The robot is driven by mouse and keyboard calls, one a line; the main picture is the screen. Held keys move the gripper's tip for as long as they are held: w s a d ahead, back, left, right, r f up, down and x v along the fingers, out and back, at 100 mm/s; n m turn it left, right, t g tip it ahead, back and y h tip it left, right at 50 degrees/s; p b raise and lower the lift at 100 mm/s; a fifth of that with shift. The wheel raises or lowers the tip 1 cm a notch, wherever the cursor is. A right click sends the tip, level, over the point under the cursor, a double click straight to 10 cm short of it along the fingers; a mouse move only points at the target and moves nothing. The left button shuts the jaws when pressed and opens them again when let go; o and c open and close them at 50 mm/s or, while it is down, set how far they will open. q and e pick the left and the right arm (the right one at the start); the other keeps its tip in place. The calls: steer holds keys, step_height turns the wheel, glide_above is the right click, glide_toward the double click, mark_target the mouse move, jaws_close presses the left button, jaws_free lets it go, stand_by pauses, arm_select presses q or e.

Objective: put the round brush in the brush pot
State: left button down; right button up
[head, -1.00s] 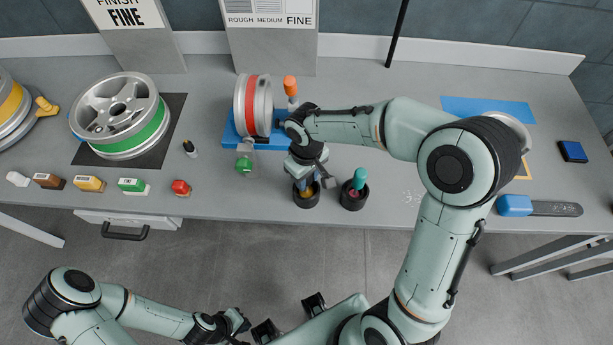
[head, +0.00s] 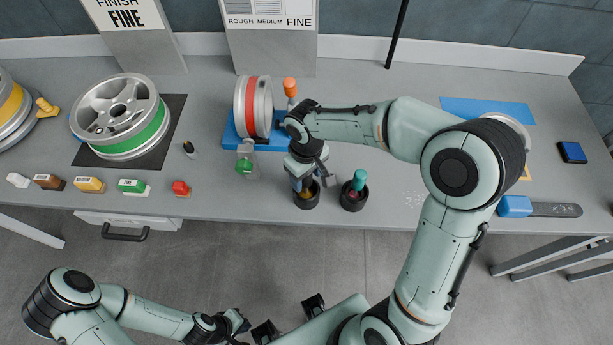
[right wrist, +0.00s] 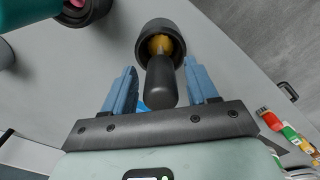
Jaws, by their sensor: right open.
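A brush with a black handle (right wrist: 161,82) and a yellow-brown lower part stands in a black pot (right wrist: 152,28); I take it for the round brush. The pot also shows in the head view (head: 306,202), near the table's front edge. My right gripper (head: 302,184) is just above this pot. In the right wrist view my right gripper (right wrist: 163,88) is open, with its blue fingers on both sides of the handle and gaps between. My left gripper (head: 240,320) is low in front of the table, away from the pots; its jaws are too small to read.
A second black pot (head: 353,200) with a teal-handled item (head: 359,180) stands just right of the first. A clear bottle with green (head: 246,163) and a red-banded wheel (head: 253,106) are to the left. Table right of the pots is mostly free.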

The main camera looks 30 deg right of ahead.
step_height(320, 180, up, 11)
steer(key=shift+f+p, duration=0.15)
steer(key=shift+p, duration=0.45)
arm_select(q)
steer(key=shift+w+r, duration=0.5)
steer(key=shift+r, duration=0.3)
